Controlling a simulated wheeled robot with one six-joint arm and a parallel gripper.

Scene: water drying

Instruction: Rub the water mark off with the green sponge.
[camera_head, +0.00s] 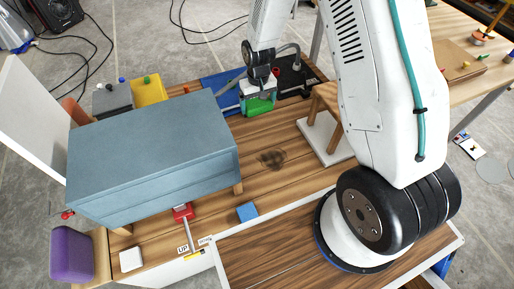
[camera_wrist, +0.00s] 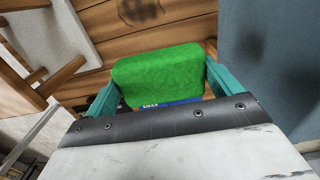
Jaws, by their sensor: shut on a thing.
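The green sponge (camera_head: 258,106) is in my gripper (camera_head: 259,94), above the far part of the wooden table (camera_head: 300,172). In the wrist view the sponge (camera_wrist: 160,74) sits between the two teal fingers of my gripper (camera_wrist: 162,92), which touch its sides. The water mark (camera_head: 272,158) is a dark brown patch on the bare planks, nearer the front than the sponge and apart from it. The mark (camera_wrist: 142,10) also shows at the top of the wrist view, beyond the sponge. The exact height of the sponge is hard to tell.
A large blue-grey box (camera_head: 150,160) stands left of the mark. A wooden stand on a white board (camera_head: 325,140) is to its right. A small blue cube (camera_head: 247,211) and a red-based lever (camera_head: 183,212) are near the front. The planks around the mark are clear.

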